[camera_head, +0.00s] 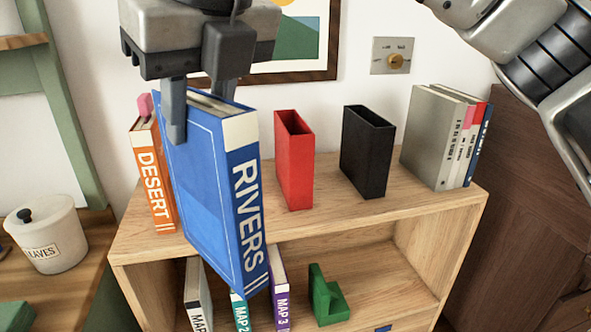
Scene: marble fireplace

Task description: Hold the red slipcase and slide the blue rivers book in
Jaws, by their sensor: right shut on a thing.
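My right gripper (198,112) hangs from the top of the view and is shut on the top edge of the blue rivers book (212,195). The book is upright, slightly tilted, with its white-lettered spine facing me, and it appears held in front of the shelf top. The red slipcase (294,165) stands upright on the shelf top, right of the book and apart from it. Its open end faces up and it looks empty. No gripper touches it. My left gripper is not in view.
An orange Desert book (152,175) is partly hidden behind the blue book. A black slipcase (367,155) stands right of the red one. Several books (430,138) stand at the right end of the shelf top (340,210). Map books and a green block (325,298) are below.

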